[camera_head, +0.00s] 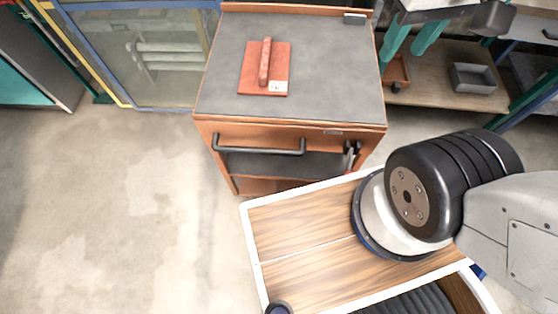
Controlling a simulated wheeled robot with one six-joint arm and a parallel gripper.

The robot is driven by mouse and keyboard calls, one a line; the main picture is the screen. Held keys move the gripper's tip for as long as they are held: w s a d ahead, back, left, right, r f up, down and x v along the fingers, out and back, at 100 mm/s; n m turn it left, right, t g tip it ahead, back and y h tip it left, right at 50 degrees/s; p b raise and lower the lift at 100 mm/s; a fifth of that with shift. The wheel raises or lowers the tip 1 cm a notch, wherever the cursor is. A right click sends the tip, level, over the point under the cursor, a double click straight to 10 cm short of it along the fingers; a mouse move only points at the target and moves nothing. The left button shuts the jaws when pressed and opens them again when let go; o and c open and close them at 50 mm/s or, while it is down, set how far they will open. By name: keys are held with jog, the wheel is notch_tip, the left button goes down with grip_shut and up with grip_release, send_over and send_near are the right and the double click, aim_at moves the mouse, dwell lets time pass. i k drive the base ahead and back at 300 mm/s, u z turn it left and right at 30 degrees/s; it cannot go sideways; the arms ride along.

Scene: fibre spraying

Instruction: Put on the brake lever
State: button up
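No part can be told for sure as the brake lever. An orange cart (290,126) with a grey top stands ahead of me, top centre. A black bar handle (260,151) runs along the left of its front face. A small dark part with some red (351,156) sits at the right of that front, too small to tell what it is. My arm shows at the right, but my gripper is out of view.
A flat red-orange plate (252,82) with a reddish bar (265,62) lies on the cart top. A wooden shelf bench (435,92) with a grey tray (472,77) stands at the right. A blue- and yellow-framed glazed panel (178,75) is at upper left. The floor at left is clear.

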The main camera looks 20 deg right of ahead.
aim_at(350, 170)
jog(key=z, duration=0.35)
jog(key=k, duration=1.25)
jog(key=z, duration=0.8)
jog(key=k, duration=0.5)
jog(key=z, duration=0.4)
jog(key=i, duration=0.85)
jog(key=u, duration=0.45)
